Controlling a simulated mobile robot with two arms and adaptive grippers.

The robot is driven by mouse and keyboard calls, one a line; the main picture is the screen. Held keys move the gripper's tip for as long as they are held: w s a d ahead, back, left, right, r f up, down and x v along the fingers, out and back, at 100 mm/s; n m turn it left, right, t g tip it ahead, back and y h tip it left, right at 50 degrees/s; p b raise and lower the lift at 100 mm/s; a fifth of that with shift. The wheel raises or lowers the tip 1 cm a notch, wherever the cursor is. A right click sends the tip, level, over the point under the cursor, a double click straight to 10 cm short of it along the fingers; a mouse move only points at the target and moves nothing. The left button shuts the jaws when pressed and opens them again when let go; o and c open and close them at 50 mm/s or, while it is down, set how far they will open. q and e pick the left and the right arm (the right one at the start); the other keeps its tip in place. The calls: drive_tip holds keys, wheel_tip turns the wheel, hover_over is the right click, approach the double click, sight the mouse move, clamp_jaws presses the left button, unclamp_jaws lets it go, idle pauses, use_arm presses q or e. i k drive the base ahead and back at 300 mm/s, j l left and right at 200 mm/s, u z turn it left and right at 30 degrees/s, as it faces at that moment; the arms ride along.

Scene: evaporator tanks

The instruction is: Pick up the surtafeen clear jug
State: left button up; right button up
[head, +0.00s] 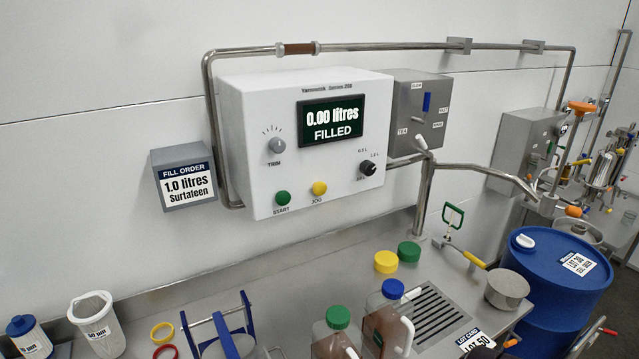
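Two clear jugs with pale handles stand at the bottom middle of the steel bench. One clear jug (380,322) has a blue cap and brownish content, with a dark label partly showing. The other clear jug (326,341) has a green cap and is cut off by the bottom edge. No readable name shows on either jug, so I cannot tell which is the surtafeen one. The fill order sign (187,185) reads 1.0 litres Surtafeen. Neither of my grippers is in view.
Loose yellow (386,262) and green (408,252) caps lie behind the jugs. A drain grate (440,311), a lot card (474,340) and a steel pot (506,289) are to the right. A blue-framed stand (223,335) is left. A blue drum (556,275) stands beyond the bench.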

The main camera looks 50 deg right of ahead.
sight(387, 329)
drive_tip(key=z, duration=2)
